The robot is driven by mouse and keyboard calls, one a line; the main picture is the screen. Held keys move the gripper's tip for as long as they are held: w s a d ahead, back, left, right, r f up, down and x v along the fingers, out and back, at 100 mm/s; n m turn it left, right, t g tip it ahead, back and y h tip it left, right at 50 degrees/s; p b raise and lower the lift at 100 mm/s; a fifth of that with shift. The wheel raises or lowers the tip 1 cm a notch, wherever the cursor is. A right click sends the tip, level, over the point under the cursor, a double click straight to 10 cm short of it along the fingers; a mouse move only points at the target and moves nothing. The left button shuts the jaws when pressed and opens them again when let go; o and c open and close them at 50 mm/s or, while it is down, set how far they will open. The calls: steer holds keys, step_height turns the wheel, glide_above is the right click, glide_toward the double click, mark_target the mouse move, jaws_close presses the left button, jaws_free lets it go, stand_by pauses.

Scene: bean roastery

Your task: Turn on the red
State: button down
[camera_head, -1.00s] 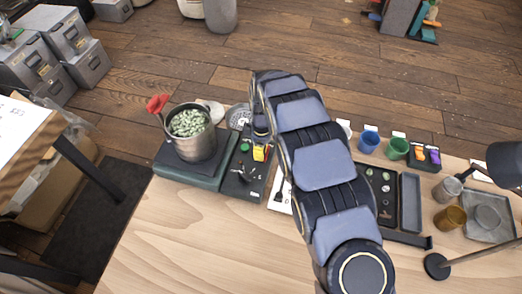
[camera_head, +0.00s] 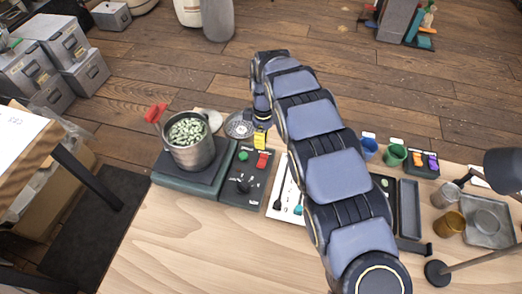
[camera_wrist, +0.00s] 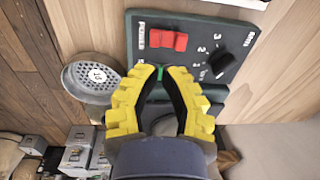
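The control panel (camera_head: 232,193) is dark and lies on the table right of the pot. Its red rocker switch (camera_head: 262,160) is near the far right corner; in the wrist view the red switch (camera_wrist: 167,40) shows two parts beside lettering. A green button (camera_head: 243,156) and a black knob (camera_head: 243,187) are on the same panel. My gripper (camera_head: 260,139) is at the panel's far edge, just beyond the red switch. In the wrist view my gripper (camera_wrist: 160,72) has its yellow fingertips slightly apart, with nothing held and green showing between them. Contact with the panel cannot be told.
A metal pot (camera_head: 192,153) of green beans stands on a dark base left of the panel. A perforated round metal dish (camera_head: 238,126) lies behind the panel. Small cups, trays and a lamp (camera_head: 436,271) are at right.

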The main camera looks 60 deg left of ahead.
mark_target(260, 162)
step_height(260, 162, up, 8)
steer(key=w+a, duration=0.1)
steer(key=shift+r, duration=0.2)
stand_by(0.3)
steer(key=shift+s+d+r+g+h, duration=0.2)
steer(key=shift+s+d+g+h, duration=0.2)
steer(key=shift+s+g+h, duration=0.1)
steer(key=shift+f, duration=0.1)
steer(key=f, duration=0.4)
steer(key=s+d+f, duration=0.1)
steer(key=f, duration=0.8)
steer(key=shift+s+d+f, duration=0.3)
steer(key=shift+d+f, duration=0.05)
steer(key=shift+d, duration=0.05)
